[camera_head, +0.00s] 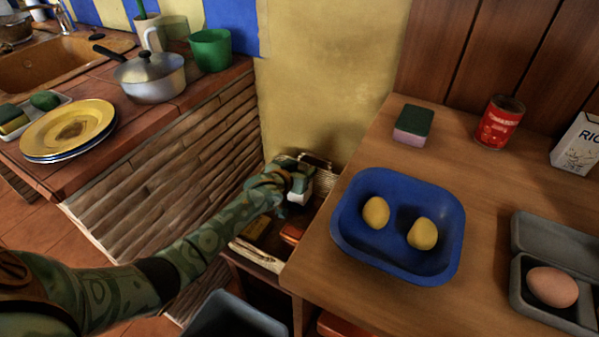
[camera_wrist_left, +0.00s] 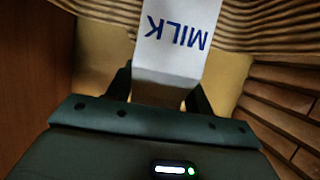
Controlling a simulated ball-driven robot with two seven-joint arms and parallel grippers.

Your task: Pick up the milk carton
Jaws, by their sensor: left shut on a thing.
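The milk carton (camera_wrist_left: 178,38) is white with blue "MILK" lettering, which reads upside down in the left wrist view. My left gripper (camera_wrist_left: 163,92) is shut on it, with one dark finger on each side of the carton. In the head view my left arm reaches into the gap between the two counters, and the left gripper (camera_head: 297,182) is by the yellow wall. Only a small white part of the carton shows there; the gripper hides much of it. My right gripper is in neither view.
A wicker basket (camera_head: 318,163) is close behind the gripper. The wooden counter at right holds a blue tray (camera_head: 345,225) with two yellow fruits, a sponge (camera_head: 413,125), a red can (camera_head: 499,122) and an egg box (camera_head: 540,232). The left counter holds a pot (camera_head: 149,80) and plates (camera_head: 68,130).

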